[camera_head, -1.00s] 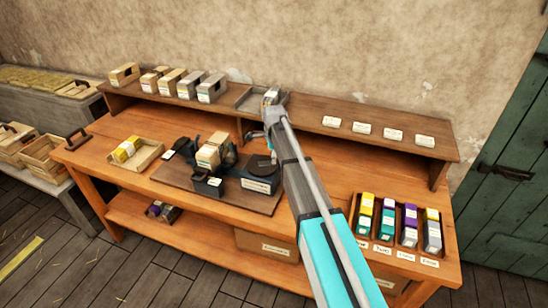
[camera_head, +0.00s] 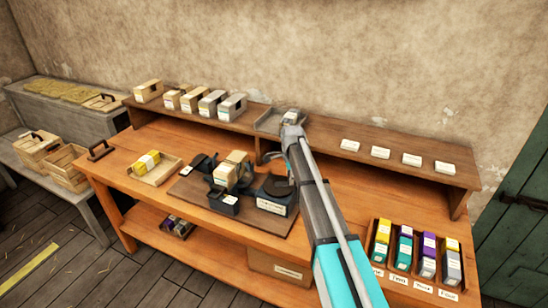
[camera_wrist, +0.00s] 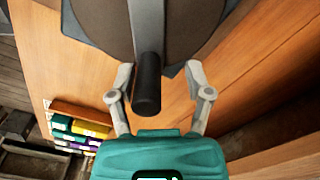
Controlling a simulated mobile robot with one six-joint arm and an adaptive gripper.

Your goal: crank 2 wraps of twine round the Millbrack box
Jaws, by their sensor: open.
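A dark press (camera_head: 223,203) stands on a brown board on the bench, with a pale box (camera_head: 232,168) upright in it. I cannot read the box's label, so I cannot tell if it is the Millbrack one. A dark round wheel (camera_head: 275,187) sits at the press's right side, partly behind my arm. In the wrist view the large wheel disc (camera_wrist: 90,15) fills the top, and its black crank handle (camera_wrist: 148,85) points toward my gripper (camera_wrist: 160,72). My gripper is open, with one finger on each side of the handle; no finger visibly touches it.
A raised shelf (camera_head: 330,130) holds several boxes, a grey tray (camera_head: 268,124) and white cards. A wooden tray (camera_head: 170,172) with a yellow-banded box lies left of the press. A rack (camera_head: 372,240) of coloured packs stands at the bench's right end.

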